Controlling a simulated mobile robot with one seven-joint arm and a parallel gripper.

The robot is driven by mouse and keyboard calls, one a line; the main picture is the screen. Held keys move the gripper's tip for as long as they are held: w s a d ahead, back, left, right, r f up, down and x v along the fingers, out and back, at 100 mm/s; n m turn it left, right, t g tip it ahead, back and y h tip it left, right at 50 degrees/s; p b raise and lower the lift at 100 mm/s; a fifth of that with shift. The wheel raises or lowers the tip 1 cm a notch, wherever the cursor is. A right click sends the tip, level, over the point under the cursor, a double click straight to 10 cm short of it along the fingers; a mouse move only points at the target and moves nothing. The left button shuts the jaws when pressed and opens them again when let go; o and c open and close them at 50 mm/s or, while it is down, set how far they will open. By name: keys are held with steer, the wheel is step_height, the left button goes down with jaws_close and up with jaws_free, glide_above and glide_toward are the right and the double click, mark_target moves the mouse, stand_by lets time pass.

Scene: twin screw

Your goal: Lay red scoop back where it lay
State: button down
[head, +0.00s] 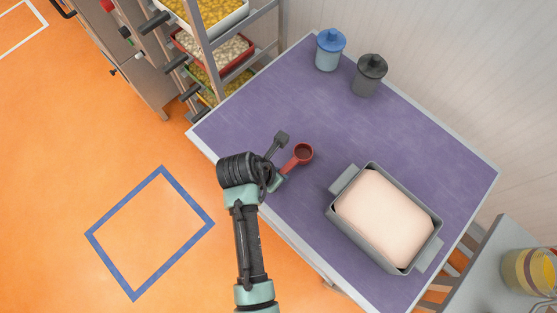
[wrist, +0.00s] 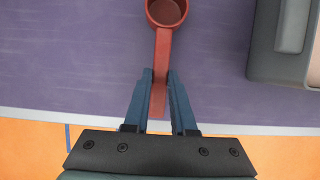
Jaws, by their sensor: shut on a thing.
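The red scoop (head: 302,154) is over the purple table top near its front left edge in the head view, its round cup pointing away from my arm. In the wrist view the scoop (wrist: 162,45) has its cup at the top edge, partly cut off, and its handle runs down between the fingers. My gripper (wrist: 160,75) is shut on the handle; in the head view my gripper (head: 274,183) is partly hidden by my wrist. I cannot tell whether the scoop touches the table (head: 235,130) or hangs just above it.
A grey bin (head: 343,226) with pale contents stands to the right on the table. A blue jar (head: 329,51) and a dark grey jar (head: 369,76) stand at the back. A rack with trays (head: 216,50) is beyond the left edge. The table's middle is clear.

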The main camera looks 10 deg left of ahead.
steer(key=shift+w+f, duration=0.1)
steer(key=shift+f, duration=0.15)
steer(key=c, duration=0.7)
jaws_free()
steer(key=shift+c, duration=0.2)
